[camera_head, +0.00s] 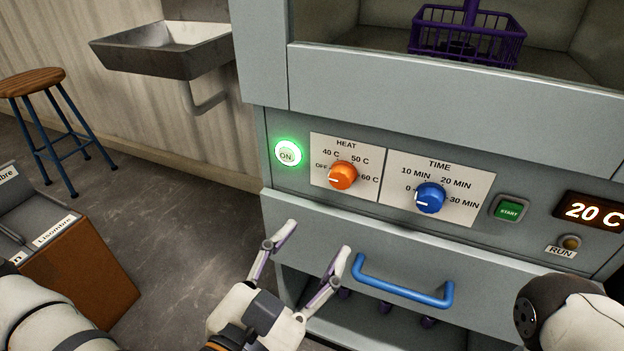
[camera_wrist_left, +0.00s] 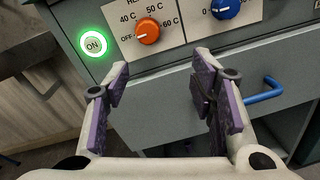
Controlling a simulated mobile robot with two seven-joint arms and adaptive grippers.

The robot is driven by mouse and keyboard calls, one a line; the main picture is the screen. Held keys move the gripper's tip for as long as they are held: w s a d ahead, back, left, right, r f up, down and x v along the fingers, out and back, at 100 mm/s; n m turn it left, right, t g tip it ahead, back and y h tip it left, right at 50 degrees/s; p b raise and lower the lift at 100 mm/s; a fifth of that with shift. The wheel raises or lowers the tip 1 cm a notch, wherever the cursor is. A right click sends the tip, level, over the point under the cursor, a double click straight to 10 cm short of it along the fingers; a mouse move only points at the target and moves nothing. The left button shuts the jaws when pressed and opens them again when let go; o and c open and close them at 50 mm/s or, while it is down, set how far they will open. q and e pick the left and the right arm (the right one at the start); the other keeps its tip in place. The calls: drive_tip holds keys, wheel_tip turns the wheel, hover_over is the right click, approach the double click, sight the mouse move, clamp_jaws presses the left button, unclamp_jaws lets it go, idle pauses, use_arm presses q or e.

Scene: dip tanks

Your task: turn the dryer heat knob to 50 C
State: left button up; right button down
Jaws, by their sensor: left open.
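The orange heat knob (camera_head: 343,174) sits on a white HEAT plate (camera_head: 320,145) on the dryer front, marked OFF, 40 C, 50 C and 60 C. Its white pointer line points left, toward OFF. In the left wrist view the knob (camera_wrist_left: 148,31) is just beyond the fingertips, and its pointer also faces OFF. My left gripper (camera_head: 317,241) is open and empty, below the knob and in front of the dryer, not touching the knob. In the left wrist view the gripper (camera_wrist_left: 160,68) shows two spread fingers with purple pads. My right gripper is out of view.
A lit green ON button (camera_head: 288,153) is left of the knob. A blue time knob (camera_head: 431,197), a green START button (camera_head: 510,209) and a 20 C display (camera_head: 594,212) are to the right. A blue drawer handle (camera_head: 404,291) sticks out below. A purple basket (camera_head: 466,35) is inside above.

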sight(339, 181)
use_arm(q)
drive_tip(key=shift+n+t, duration=0.3)
drive_tip(key=shift+n, duration=0.1)
drive_tip(key=x, duration=0.4)
drive_tip(key=a+b+x, duration=0.1)
drive_tip(key=x, duration=0.3)
drive_tip(key=r+x, duration=0.1)
drive_tip(key=x, duration=0.3)
drive_tip(key=shift+w+a, duration=0.1)
drive_tip(key=shift+w, duration=0.25)
drive_tip(key=c, duration=1.1)
drive_tip(key=shift+c, duration=0.2)
